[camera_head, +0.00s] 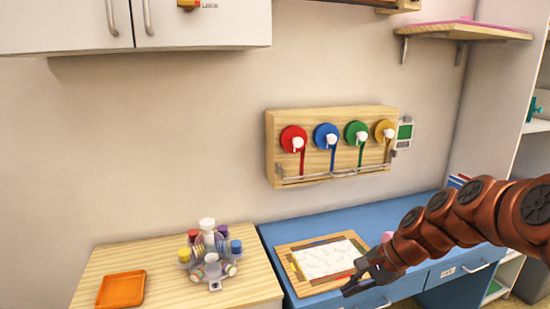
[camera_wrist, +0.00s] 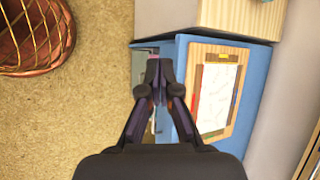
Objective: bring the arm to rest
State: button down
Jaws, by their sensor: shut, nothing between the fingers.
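My gripper (camera_head: 362,284) is at the end of my reddish-brown arm, which reaches in from the right in the head view. It hangs in front of the blue desk (camera_head: 407,216), near the front right corner of a wooden-framed board with a white sheet (camera_head: 328,259). In the wrist view my gripper (camera_wrist: 160,66) points down with its fingers together and nothing between them. The blue desk (camera_wrist: 184,45) and the board's white sheet (camera_wrist: 217,98) lie below and to the right there.
A wooden cabinet top holds an orange tray (camera_head: 121,289) and a carousel of coloured stampers (camera_head: 209,254). A wall rack carries red, blue, green and yellow reels (camera_head: 326,136). A woven basket (camera_wrist: 35,38) stands on the floor. Open floor (camera_wrist: 70,110) lies left of the desk in the wrist view.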

jog(key=s+a+r+n+g+h+p, duration=0.1)
jog(key=s+a+n, duration=0.15)
jog(key=s, duration=0.45)
jog(key=s+a+r+n+g+h+p, duration=0.15)
jog(key=s+n, duration=0.25)
jog(key=s, duration=0.4)
jog(key=s+d+n+h, duration=0.2)
jog(key=s+n, duration=0.1)
jog(key=s, duration=0.4)
jog(key=s+d+n+g+h, duration=0.1)
jog(key=s+d+n+h, duration=0.1)
jog(key=s, duration=0.5)
jog(key=shift+s+d+f+n+p, duration=0.3)
jog(key=shift+s+d+f+n, duration=0.1)
jog(key=shift+d+n, duration=0.05)
jog(key=shift+g, duration=0.25)
